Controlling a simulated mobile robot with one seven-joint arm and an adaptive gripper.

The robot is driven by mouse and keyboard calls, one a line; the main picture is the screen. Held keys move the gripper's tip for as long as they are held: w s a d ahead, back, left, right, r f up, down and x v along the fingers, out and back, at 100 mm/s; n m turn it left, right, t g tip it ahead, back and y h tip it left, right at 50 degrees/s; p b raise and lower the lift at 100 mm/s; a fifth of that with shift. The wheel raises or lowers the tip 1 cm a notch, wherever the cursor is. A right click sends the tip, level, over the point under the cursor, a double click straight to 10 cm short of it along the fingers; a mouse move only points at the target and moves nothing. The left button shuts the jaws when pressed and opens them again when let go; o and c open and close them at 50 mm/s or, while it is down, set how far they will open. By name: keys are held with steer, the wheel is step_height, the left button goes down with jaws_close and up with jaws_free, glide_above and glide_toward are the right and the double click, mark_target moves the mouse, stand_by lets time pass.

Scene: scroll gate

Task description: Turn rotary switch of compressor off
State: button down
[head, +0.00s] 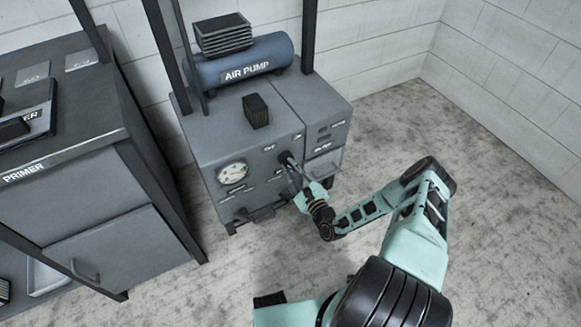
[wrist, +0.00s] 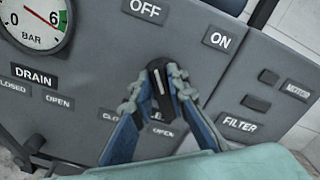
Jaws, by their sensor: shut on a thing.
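The compressor (head: 200,150) is a grey cabinet with a blue tank labelled AIR PUMP (head: 247,70) on top. Its dark rotary switch (wrist: 161,88) is on the front panel, with a thin white mark on its face. The OFF label (wrist: 145,10) is above and slightly left of the switch; the ON label (wrist: 221,40) is up and right. The mark runs roughly upward, leaning slightly left in the wrist view. My gripper (wrist: 162,84) is shut on the switch, its fingers on both sides.
A pressure gauge (wrist: 35,22) is at the panel's upper left. Below it is a DRAIN label (wrist: 34,76). A FILTER label (wrist: 240,124) is at the right. A grey PRIMER cabinet (head: 95,200) stands left of the compressor. The floor at the right is clear.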

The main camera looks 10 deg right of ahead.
steer(key=c, duration=1.9)
jaws_free()
step_height(320, 180, up, 10)
steer(key=shift+r, duration=0.1)
